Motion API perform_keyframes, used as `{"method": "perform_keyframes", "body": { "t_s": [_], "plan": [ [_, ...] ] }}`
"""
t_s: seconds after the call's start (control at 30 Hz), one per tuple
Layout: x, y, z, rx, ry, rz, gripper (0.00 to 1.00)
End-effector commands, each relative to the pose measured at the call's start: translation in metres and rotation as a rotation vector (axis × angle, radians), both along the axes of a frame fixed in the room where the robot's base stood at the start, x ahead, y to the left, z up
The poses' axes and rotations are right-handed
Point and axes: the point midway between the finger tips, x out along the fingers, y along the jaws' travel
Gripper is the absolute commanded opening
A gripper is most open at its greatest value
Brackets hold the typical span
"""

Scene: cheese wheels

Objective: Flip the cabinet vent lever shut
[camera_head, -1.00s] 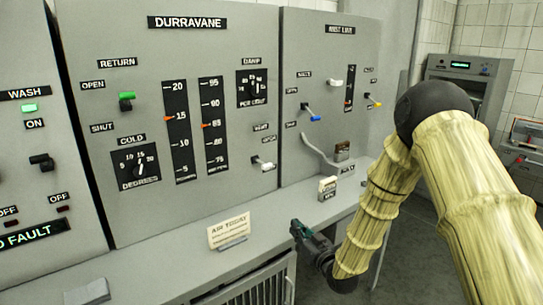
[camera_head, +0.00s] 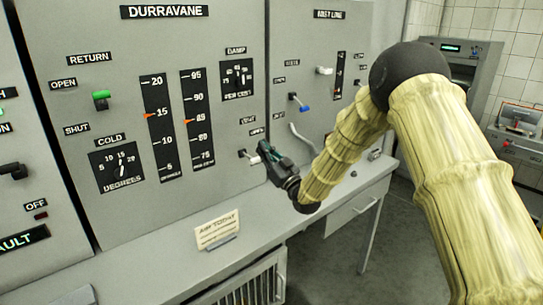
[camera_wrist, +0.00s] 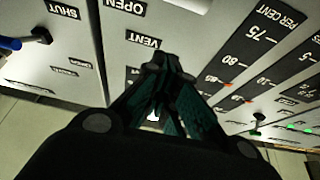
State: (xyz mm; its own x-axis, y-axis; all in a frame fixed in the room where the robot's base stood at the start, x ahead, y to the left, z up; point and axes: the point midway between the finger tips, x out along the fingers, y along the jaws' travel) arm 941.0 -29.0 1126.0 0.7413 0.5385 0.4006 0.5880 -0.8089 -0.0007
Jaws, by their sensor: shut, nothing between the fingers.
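The vent lever (camera_head: 249,156) is a short lever with a pale tip, low on the grey Durravane cabinet front, under small labels. The VENT label (camera_wrist: 143,41) and OPEN label (camera_wrist: 125,6) show in the wrist view. My gripper (camera_head: 265,147) is shut and empty, its fingertips just right of the lever tip. Whether they touch it, I cannot tell. In the wrist view my gripper (camera_wrist: 155,70) points at the panel, with a small pale patch behind the fingers that may be the lever.
A green-tipped return lever (camera_head: 100,98) and a cold dial (camera_head: 117,164) are to the left. A blue-tipped lever (camera_head: 300,103) is on the right panel. A card sign (camera_head: 217,230) stands on the ledge below. Open floor lies at the right.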

Motion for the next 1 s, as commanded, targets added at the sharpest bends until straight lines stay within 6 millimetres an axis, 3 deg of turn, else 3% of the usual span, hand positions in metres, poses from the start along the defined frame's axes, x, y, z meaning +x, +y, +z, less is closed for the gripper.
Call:
{"method": "perform_keyframes", "body": {
  "t_s": [0.13, 0.3, 0.5, 1.0],
  "plan": [
    [0.017, 0.013, 0.010, -0.001, 0.001, 0.001, 0.00],
    [0.017, 0.012, -0.013, -0.001, 0.003, 0.000, 0.00],
    [0.018, 0.013, -0.027, -0.001, 0.002, 0.000, 0.00],
    [0.018, 0.013, -0.032, -0.001, 0.000, 0.000, 0.00]
  ]
}}
